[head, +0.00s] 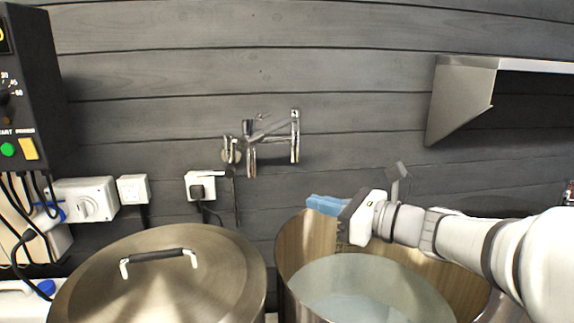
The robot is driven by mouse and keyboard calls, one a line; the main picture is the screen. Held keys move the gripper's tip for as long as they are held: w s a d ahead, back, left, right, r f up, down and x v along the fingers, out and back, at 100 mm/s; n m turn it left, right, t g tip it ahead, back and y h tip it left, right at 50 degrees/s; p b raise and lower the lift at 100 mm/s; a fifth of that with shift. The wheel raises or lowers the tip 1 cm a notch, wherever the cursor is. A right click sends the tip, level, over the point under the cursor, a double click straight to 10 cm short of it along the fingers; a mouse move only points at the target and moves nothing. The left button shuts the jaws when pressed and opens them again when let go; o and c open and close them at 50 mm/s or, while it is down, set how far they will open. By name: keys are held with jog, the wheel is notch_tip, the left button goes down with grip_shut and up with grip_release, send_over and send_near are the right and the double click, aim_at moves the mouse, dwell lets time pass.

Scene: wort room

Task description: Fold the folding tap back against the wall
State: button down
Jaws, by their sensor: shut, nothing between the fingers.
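The folding tap (272,128) is chrome and is mounted on the grey plank wall, left of centre in the head view. Its jointed arm reaches to the right of its wall mount, ending in a vertical piece (295,136). How far the arm stands out from the wall is hard to tell. My gripper (318,204) has blue fingers, which are shut with nothing between them. It is below and to the right of the tap, apart from it, over the rim of the open pot.
An open steel pot (284,268) with pale liquid stands below my arm. A lidded pot (150,285) with a black handle is at left. Sockets (200,185) with cables and a control box (25,90) are on the left. A metal shelf (462,95) juts out at upper right.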

aim_at(255, 173)
jog(key=shift+m+t, duration=0.4)
jog(key=shift+m, duration=0.1)
jog(key=p+x, duration=0.1)
jog(key=x, duration=0.3)
jog(key=r+p+x, duration=0.1)
jog(key=x, duration=0.4)
jog(key=w+p+x, duration=0.1)
jog(key=x, duration=0.3)
jog(key=shift+w+r+p, duration=0.15)
jog(key=shift+r+p, duration=0.15)
jog(key=shift+r, duration=0.1)
jog(key=shift+w+a+f, duration=0.1)
jog(key=shift+w+a, duration=0.1)
jog(key=shift+a, duration=0.1)
jog(key=shift+a, duration=0.1)
